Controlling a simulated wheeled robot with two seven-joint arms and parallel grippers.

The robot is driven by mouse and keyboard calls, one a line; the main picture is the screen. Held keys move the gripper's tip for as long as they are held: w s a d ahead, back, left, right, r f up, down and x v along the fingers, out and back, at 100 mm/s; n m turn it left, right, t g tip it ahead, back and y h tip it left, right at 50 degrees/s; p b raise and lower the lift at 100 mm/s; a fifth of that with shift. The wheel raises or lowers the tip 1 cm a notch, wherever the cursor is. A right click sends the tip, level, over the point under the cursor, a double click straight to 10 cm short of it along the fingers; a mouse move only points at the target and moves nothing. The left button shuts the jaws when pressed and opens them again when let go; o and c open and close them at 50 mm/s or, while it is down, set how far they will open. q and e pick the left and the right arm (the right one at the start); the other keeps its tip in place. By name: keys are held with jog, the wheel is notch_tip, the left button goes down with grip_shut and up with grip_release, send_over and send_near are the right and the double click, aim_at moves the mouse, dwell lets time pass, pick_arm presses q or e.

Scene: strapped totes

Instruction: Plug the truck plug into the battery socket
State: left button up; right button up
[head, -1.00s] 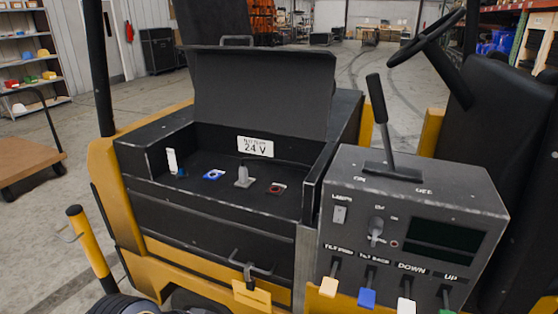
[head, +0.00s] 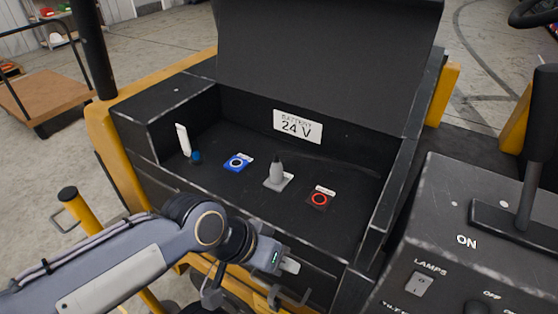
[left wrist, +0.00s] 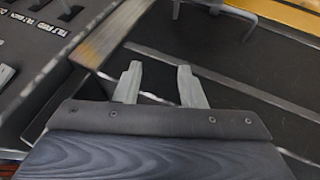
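A grey plug (head: 277,170) stands upright on a pale square base inside the open battery compartment (head: 230,190) of the truck. A blue-ringed socket (head: 237,163) lies to its left and a red-ringed socket (head: 319,198) to its right. Their small labels are too small to read. My left gripper (head: 290,266) is in front of the compartment, below the plug in the picture and apart from it. In the left wrist view its two fingers (left wrist: 158,78) are apart with nothing between them. My right gripper is in neither view.
The raised lid (head: 325,60) stands behind the compartment, above a "24 V" label (head: 298,126). A white upright piece (head: 183,140) with a blue knob is at the compartment's left. The control console (head: 480,240) with its lever is at the right. A metal handle (head: 285,300) is on the front.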

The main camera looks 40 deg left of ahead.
pick_arm(q)
jog(key=shift+s, duration=0.1)
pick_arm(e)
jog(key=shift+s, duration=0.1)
pick_arm(q)
jog(key=shift+o, duration=1.4)
jog(key=w+a+r+n+g+h+p, duration=0.1)
jog(key=w+a+r+n+g+p, duration=0.1)
jog(key=w+r+n+p, duration=0.3)
jog(key=shift+w+a+r+n+p, duration=0.3)
jog(key=shift+a+r+p, duration=0.2)
jog(key=shift+r+p, duration=0.5)
jog(key=n+g+y+p, duration=0.3)
jog(key=n+y+p, duration=0.1)
jog(key=n+p, duration=0.6)
send_near(276, 154)
jog(key=shift+n, duration=0.6)
jog(key=f, duration=0.2)
jog(key=d+f, duration=0.1)
jog(key=f, duration=0.3)
jog(key=shift+d+b, duration=0.3)
jog(key=shift+b, duration=0.05)
jog(key=shift+w+a+r+n+g+y, duration=0.25)
jog(key=shift+w+a+n+g+y, duration=0.05)
jog(key=shift+a+n+y, duration=0.1)
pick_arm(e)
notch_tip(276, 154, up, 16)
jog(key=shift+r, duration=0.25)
